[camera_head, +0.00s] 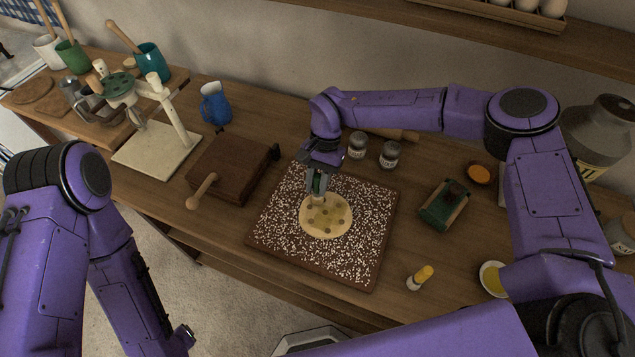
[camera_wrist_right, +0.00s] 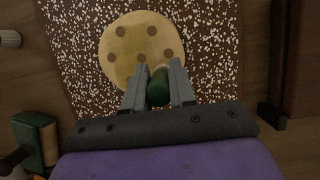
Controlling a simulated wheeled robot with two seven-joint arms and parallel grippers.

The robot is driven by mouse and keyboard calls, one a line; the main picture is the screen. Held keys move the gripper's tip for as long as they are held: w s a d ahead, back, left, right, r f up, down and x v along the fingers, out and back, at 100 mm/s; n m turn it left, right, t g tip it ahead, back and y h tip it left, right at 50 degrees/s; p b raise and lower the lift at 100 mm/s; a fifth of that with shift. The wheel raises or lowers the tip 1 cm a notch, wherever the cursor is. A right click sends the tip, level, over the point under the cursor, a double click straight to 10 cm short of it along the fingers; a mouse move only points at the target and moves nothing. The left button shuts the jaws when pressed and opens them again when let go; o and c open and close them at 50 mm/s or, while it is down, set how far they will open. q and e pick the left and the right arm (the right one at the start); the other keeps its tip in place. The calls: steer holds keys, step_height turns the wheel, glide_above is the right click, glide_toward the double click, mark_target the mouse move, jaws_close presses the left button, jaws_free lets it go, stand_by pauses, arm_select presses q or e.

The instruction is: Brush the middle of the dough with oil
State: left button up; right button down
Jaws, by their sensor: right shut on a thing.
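The dough (camera_head: 335,229) is a flat pale-yellow round on a dark, white-speckled board (camera_head: 283,243). It carries several darker round spots and also shows in the wrist view (camera_wrist_right: 119,29). My right gripper (camera_head: 317,187) is shut on a green-handled tool that looks like the brush (camera_wrist_right: 158,90). Its pale tip is at the dough's upper edge in the head view; I cannot tell whether it touches. A small white dish (camera_head: 493,279) with yellow liquid, apparently the oil, is at the right, partly hidden by my right arm.
A small yellow-topped piece (camera_head: 421,277) stands right of the board. A green-and-wood box (camera_head: 444,204), an orange bowl (camera_head: 480,174) and two shakers (camera_head: 389,154) are behind it. A brown box with a wooden handle (camera_head: 230,166) and a blue jug (camera_head: 215,104) are to the left.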

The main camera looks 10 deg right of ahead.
mark_target(318, 176)
steer(key=shift+s+a+p, duration=0.2)
steer(key=shift+s+a, duration=0.4)
steer(key=shift+s, duration=0.4)
steer(key=shift+s+a+p, duration=0.15)
steer(key=shift+s+a, duration=0.5)
steer(key=shift+s, duration=0.35)
steer(key=shift+s+a+p, duration=0.2)
steer(key=shift+s+a, duration=0.4)
steer(key=shift+s, duration=0.4)
steer(key=shift+w+d, duration=0.5)
steer(key=shift+w, duration=0.35)
steer(key=shift+w+d, duration=0.5)
steer(key=shift+w, duration=0.3)
steer(key=shift+w+d+b, duration=0.25)
steer(key=shift+w+d, duration=0.25)
steer(key=shift+w, duration=0.3)
steer(key=shift+w+d+b, duration=0.25)
steer(key=shift+w+d, duration=0.25)
steer(key=shift+w, duration=0.3)
step_height(318, 176, up, 4)
steer(key=shift+f+p, duration=0.2)
steer(key=shift+p, duration=1)
steer(key=shift+r, duration=1.25)
